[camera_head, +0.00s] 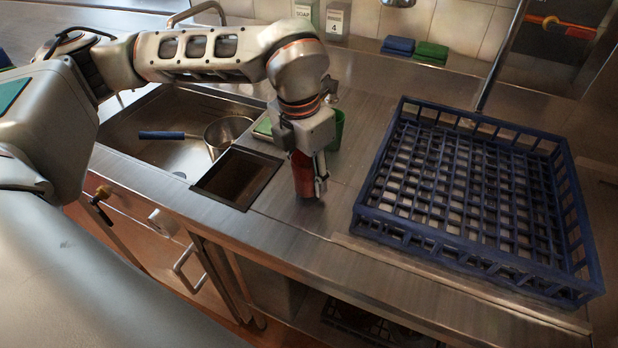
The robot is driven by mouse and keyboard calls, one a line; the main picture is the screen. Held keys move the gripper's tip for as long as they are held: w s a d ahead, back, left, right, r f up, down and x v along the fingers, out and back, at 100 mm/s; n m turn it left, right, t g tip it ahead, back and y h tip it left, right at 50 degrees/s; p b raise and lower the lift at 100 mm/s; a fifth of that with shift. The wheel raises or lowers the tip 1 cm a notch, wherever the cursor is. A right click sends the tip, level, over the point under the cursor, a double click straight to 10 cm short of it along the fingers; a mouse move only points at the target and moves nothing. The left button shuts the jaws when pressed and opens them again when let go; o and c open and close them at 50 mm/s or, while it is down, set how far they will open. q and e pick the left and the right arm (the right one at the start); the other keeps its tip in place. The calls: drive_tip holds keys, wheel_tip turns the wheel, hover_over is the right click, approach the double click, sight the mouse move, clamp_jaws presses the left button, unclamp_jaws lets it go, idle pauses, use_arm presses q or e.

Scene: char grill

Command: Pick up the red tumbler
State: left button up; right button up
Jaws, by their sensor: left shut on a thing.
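The red tumbler (302,176) stands upright on the steel counter, between the square counter opening and the blue rack. My left gripper (309,180) points down over it and is shut on it; one finger shows along its right side. The gripper body hides the tumbler's top. I cannot tell whether its base touches the counter. My right gripper is not in view.
A green cup (337,130) stands close behind my left gripper. The blue dish rack (400,238) fills the counter to the right. A square opening (237,178) and a sink (135,122) holding a blue-handled pan (230,130) lie left. Folded cloths (431,52) lie behind.

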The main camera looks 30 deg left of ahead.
use_arm(q)
wheel_tip(320, 180, up, 19)
drive_tip(key=p, duration=0.1)
